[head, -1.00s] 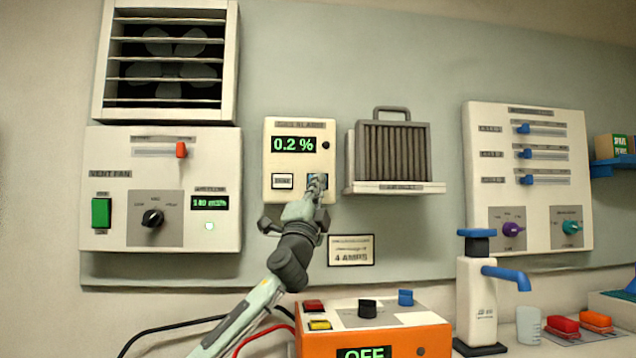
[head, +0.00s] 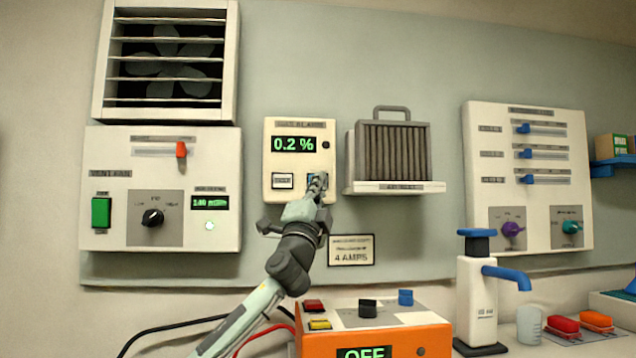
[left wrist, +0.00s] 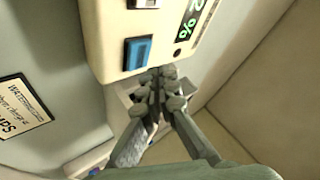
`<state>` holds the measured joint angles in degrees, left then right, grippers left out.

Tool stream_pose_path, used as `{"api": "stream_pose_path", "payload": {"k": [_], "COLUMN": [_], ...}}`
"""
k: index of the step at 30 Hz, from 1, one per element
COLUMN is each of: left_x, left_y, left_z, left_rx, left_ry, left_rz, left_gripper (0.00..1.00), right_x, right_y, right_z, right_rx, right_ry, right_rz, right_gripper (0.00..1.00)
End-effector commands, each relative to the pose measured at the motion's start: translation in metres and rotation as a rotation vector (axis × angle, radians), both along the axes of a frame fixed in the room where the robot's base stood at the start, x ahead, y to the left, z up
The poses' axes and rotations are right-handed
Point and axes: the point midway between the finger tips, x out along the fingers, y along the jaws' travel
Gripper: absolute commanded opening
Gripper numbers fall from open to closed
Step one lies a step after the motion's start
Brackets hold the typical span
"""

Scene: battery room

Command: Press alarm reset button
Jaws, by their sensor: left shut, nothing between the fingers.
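The cream alarm box (head: 300,160) on the wall shows a green "0.2 %" display (head: 293,144) and a dark round lamp (head: 326,145). A white button (head: 282,181) is at its lower left and a blue button (head: 310,178) at its lower right. The blue button also shows in the left wrist view (left wrist: 138,53), standing out from the box face. My left gripper (head: 318,182) is shut and empty, and its tips partly cover the blue button in the head view. In the left wrist view its fingertips (left wrist: 157,82) are beside the blue button; contact cannot be told. My right gripper is not in view.
A vent fan panel (head: 220,155) is left of the box, a filter (head: 392,150) on a shelf right of it. An orange power unit (head: 430,340) showing "OFF" and a pump bottle (head: 475,300) stand below. Cables (head: 160,330) run behind my left arm.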

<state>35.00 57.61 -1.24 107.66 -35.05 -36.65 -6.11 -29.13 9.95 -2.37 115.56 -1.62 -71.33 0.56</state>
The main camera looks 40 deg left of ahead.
Motion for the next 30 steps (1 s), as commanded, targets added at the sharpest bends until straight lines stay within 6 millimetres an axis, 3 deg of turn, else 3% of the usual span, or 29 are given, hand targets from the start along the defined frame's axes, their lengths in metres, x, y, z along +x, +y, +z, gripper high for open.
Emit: {"api": "stream_pose_path", "payload": {"k": [12,30], "left_x": [-0.024,-0.026], "left_y": [-0.030,-0.032], "left_z": [0.000,0.000], "left_rx": [0.001,0.001], "left_ry": [-0.001,0.000], "left_rz": [-0.002,-0.001], "left_gripper": [0.00,0.00], "right_x": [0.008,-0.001], "right_y": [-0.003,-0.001], "right_z": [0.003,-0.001], "right_rx": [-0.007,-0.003], "right_ry": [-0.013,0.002], "right_rz": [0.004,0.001], "right_gripper": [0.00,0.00]}}
